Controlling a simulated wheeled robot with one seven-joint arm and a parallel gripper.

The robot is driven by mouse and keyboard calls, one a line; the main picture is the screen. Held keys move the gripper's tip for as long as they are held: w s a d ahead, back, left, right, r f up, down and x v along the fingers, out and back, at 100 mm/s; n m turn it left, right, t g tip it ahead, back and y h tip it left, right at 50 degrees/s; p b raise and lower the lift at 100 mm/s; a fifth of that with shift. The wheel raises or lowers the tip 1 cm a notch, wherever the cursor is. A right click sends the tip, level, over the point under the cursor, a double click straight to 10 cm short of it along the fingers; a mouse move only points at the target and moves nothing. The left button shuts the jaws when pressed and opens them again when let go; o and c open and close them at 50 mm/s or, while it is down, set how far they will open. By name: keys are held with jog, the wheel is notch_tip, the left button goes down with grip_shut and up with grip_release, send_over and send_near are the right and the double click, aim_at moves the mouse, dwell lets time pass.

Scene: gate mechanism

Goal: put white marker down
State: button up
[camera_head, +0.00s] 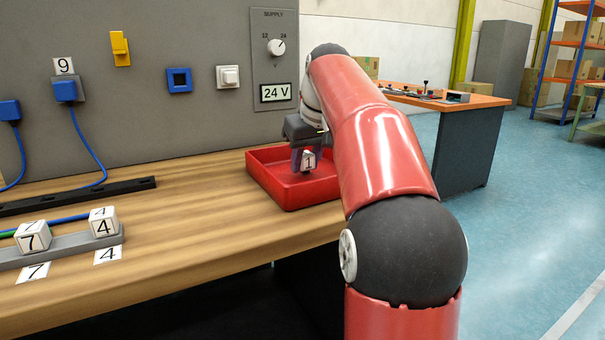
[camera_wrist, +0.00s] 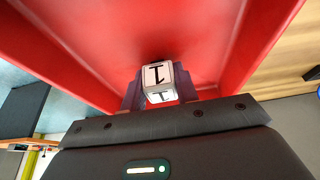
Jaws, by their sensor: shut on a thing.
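The gripper points down into the red tray (camera_head: 286,203) at the right end of the bench. In the wrist view the marker (camera_wrist: 157,82) is between the two fingers, with the red tray floor behind it. I cannot tell whether the marker touches the tray floor. The rest of the tray that shows is empty.
White cubes marked "7" (camera_head: 33,237) and "4" (camera_head: 104,222) sit on a grey rail at the left, with number labels before them. A grey panel (camera_head: 160,120) with a supply unit stands behind the tray. The wooden bench (camera_head: 200,220) is clear between rail and tray.

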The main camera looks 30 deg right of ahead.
jog(key=shift+f, duration=0.15)
jog(key=shift+f, duration=0.15)
jog(key=o, duration=1)
jog(key=p+v, duration=0.4)
jog(key=v, duration=0.8)
jog(key=shift+s+r, duration=0.1)
jog(key=shift+r, duration=0.15)
